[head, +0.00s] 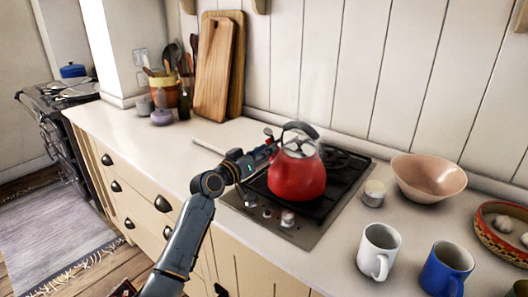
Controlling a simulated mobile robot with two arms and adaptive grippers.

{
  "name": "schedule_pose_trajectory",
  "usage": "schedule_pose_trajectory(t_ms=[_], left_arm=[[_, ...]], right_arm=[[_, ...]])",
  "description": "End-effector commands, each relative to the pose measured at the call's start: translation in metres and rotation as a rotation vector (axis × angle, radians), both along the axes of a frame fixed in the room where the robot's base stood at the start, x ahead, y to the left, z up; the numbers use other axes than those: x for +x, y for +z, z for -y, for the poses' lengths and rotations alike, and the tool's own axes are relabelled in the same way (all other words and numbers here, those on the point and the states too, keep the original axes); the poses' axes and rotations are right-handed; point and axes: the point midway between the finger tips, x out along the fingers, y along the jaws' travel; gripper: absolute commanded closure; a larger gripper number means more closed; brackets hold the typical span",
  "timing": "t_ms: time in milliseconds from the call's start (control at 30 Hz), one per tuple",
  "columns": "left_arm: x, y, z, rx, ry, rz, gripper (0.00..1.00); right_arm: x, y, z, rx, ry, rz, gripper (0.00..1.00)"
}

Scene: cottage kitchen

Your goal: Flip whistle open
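A red kettle (297,178) stands on the black hob (330,204), its dark handle arched over a silver-grey top. Faint steam shows around it. The spout is mostly hidden behind the gripper. I cannot make out whether the fingers are apart or touching. My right gripper is out of view.
A white mug (378,251), a blue mug (446,270), a pink bowl (428,176) and a small lidded pot (374,193) stand right of the hob. Cutting boards (214,68) lean on the back wall. The counter left of the hob is mostly clear.

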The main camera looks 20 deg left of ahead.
Motion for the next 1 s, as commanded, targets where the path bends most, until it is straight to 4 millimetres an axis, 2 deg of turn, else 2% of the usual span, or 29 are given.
schedule_pose_trajectory(t_ms=[267,400,567,800,1000], left_arm=[[0.000,0.000,0.000,-0.002,0.001,0.001,0.72],[-0.008,0.000,-0.004,-0.001,0.002,0.002,0.72],[-0.032,0.000,-0.012,0.002,0.001,0.000,0.72],[-0.081,-0.001,-0.029,0.002,0.001,-0.001,0.72],[-0.106,0.000,-0.038,0.001,0.001,0.000,0.72]], right_arm=[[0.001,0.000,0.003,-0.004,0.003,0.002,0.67],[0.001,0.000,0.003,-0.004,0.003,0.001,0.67],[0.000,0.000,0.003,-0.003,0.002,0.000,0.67],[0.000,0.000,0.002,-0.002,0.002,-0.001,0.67],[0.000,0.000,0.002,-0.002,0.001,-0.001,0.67]])
